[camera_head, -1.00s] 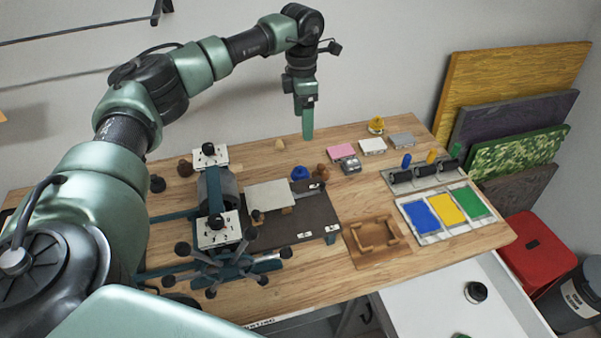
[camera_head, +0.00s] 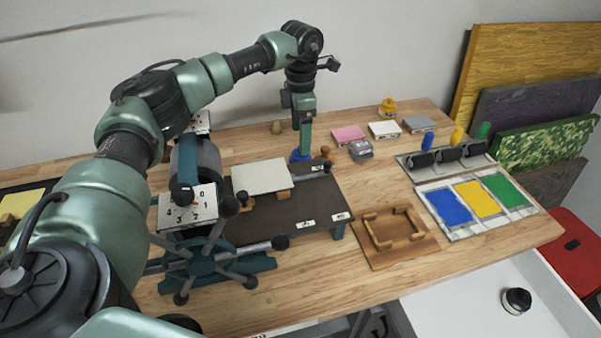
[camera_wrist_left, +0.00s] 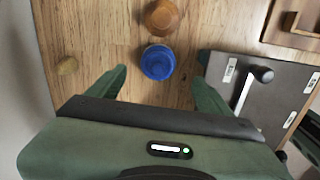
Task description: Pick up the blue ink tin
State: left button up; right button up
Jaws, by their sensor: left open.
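The blue ink tin (camera_head: 297,157) stands on the wooden table behind the dark press bed, partly hidden by my gripper in the head view. It shows as a round blue tin in the left wrist view (camera_wrist_left: 157,62). My left gripper (camera_head: 305,152) points down over it, open and empty. In the left wrist view the two fingers of my left gripper (camera_wrist_left: 162,66) lie on either side of the tin, with gaps between. I cannot tell how far above the table the tips are. My right gripper is not in view.
A brown wooden knob-like piece (camera_wrist_left: 162,16) stands close to the tin. The press bed (camera_head: 315,207) is just in front, with the press (camera_head: 198,160) to the left. A small tan piece (camera_head: 277,127) lies behind. Pink (camera_head: 348,134) and white (camera_head: 384,129) blocks are to the right.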

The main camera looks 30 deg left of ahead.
pick_arm(q)
notch_tip(320, 180, down, 6)
jog(key=shift+w+a+f+p, duration=0.15)
jog(key=shift+f+p, duration=0.1)
jog(key=shift+p, duration=0.85)
jog(key=shift+f, duration=0.6)
jog(key=shift+r, duration=0.1)
grip_shut()
